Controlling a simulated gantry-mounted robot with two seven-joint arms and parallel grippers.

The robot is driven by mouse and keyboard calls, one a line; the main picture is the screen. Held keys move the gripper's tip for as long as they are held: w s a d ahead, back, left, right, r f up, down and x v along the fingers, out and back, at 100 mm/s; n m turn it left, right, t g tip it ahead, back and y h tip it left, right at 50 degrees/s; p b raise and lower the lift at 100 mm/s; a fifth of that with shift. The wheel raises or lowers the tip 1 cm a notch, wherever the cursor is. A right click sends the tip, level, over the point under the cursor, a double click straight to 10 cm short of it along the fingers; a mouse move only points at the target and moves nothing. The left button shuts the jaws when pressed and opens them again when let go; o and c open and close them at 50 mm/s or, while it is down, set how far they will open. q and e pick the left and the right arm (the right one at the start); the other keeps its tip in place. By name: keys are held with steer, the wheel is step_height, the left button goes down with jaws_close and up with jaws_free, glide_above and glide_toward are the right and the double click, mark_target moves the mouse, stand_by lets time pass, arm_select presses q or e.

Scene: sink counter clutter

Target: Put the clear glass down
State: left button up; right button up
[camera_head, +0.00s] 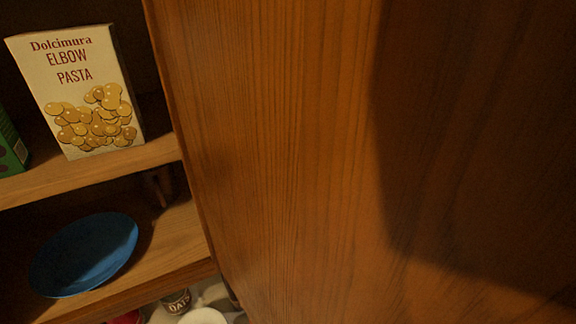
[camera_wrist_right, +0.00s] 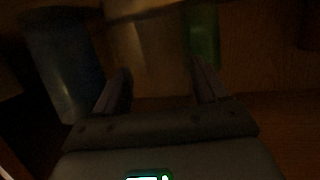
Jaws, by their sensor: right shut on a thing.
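My right gripper (camera_wrist_right: 162,82) shows only in the dark right wrist view, its two fingers apart around a pale, see-through shape that looks like the clear glass (camera_wrist_right: 145,45). The glass's outline is dim, and what lies under its base is hidden. In the head view a wooden cabinet panel fills the middle and right, and neither the glass nor either gripper shows there. My left gripper is in neither view.
A bluish upright object (camera_wrist_right: 60,65) stands left of the glass; a green one (camera_wrist_right: 203,35) is close on its right.

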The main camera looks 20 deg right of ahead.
steer(key=shift+f, duration=0.2)
steer(key=o, duration=1.2)
steer(key=shift+r, duration=0.1)
steer(key=shift+r, duration=0.25)
steer(key=shift+s+a, duration=0.1)
steer(key=shift+s, duration=0.25)
steer(key=b+v, duration=0.1)
steer(key=v, duration=1)
steer(key=shift+s, duration=0.15)
